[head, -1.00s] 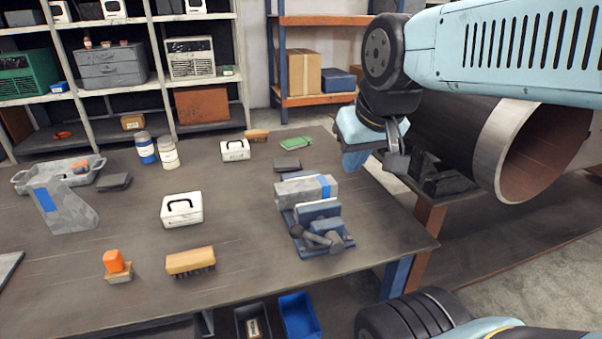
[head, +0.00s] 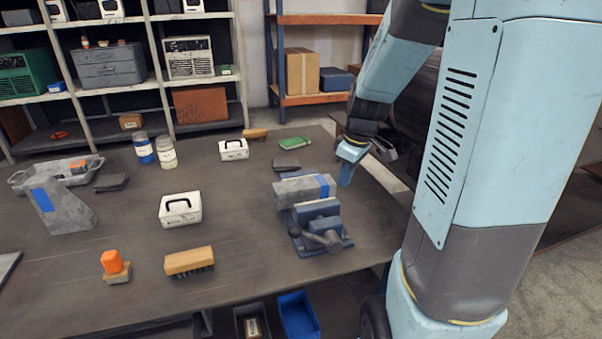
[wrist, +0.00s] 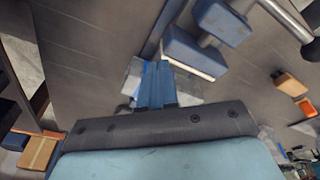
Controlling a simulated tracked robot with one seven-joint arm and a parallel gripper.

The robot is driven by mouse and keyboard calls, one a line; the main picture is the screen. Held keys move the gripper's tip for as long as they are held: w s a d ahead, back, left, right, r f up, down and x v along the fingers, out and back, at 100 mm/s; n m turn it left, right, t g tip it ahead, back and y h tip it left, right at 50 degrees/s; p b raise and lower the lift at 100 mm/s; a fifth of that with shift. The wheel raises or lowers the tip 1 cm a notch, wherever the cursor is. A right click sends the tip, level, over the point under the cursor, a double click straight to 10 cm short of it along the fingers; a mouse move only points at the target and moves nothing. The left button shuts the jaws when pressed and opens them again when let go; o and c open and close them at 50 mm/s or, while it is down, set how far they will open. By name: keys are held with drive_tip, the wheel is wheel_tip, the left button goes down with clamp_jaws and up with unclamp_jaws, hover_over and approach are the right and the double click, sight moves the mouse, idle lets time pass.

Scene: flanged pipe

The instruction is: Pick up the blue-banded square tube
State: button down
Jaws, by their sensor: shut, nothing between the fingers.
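The blue-banded square tube (head: 298,190) is a grey bar with a blue band near its right end. It lies on the table against the back of the blue vise (head: 318,225). My gripper (head: 346,178) is just right of the tube's banded end in the head view, fingers pointing down. In the wrist view, my gripper's blue fingers (wrist: 156,84) are shut together and empty, overlapping part of the tube (wrist: 190,84). Whether they touch it, I cannot tell. The vise also shows in the wrist view (wrist: 190,48).
A grey angled piece with a blue patch (head: 60,215) stands at the left of the table. A white case (head: 180,210), a brush (head: 190,262) and a green item (head: 294,143) lie around. The vise handle sticks out in front.

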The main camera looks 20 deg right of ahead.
sight(307, 185)
wheel_tip(307, 185, down, 4)
drive_tip(key=w+d+n, duration=0.1)
drive_tip(key=w+d, duration=0.1)
drive_tip(key=shift+g, duration=0.3)
drive_tip(key=w+a, duration=0.2)
drive_tip(key=a, duration=0.1)
drive_tip(key=w+a, duration=0.2)
drive_tip(key=w, duration=0.1)
drive_tip(key=w+a, duration=0.3)
drive_tip(key=shift+a+f, duration=0.3)
drive_tip(key=shift+f, duration=0.05)
drive_tip(key=shift+s+f, duration=0.15)
drive_tip(key=shift+f, duration=0.2)
